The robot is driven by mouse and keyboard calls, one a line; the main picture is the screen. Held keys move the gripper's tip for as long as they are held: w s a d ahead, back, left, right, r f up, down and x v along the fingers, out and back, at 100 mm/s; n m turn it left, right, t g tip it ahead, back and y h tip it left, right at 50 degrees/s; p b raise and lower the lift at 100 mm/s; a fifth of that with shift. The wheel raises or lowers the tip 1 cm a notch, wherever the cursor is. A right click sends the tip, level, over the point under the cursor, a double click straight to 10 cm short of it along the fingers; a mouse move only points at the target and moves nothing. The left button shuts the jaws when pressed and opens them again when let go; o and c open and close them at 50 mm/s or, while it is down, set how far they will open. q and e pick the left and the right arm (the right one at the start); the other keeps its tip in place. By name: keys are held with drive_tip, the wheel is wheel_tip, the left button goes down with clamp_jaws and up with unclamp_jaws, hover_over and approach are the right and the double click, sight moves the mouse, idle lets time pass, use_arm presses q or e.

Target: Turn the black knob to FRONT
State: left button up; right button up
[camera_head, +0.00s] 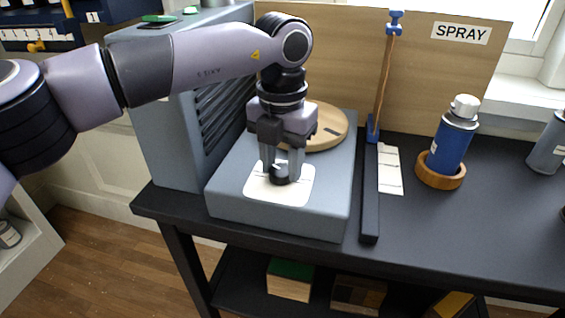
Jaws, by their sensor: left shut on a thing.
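The black knob (279,174) stands on a white plate (293,194) on the sloped top of a blue-grey console (275,219). My left gripper (281,172) comes down from above and is shut on the knob, one finger on each side. The fingers and wrist hide part of the knob. The markings on the white plate are too small and too covered to read, so I cannot tell where the knob points. My right gripper is not in view.
A round wooden disc (328,127) lies behind my gripper on the console. To the right stand a dark post base (370,205), a white card (389,170) and a blue spray can (453,138) in a wooden ring (440,172).

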sight(281, 167)
use_arm(q)
drive_tip(key=n, duration=0.3)
drive_tip(key=shift+w+b, duration=0.1)
drive_tip(key=shift+b, duration=0.25)
drive_tip(key=shift+a+n, duration=0.1)
drive_tip(key=shift+n, duration=1.2)
drive_tip(key=shift+r, duration=0.1)
drive_tip(key=o, duration=1.1)
drive_tip(key=shift+c, duration=0.2)
drive_tip(key=shift+r, duration=3.55)
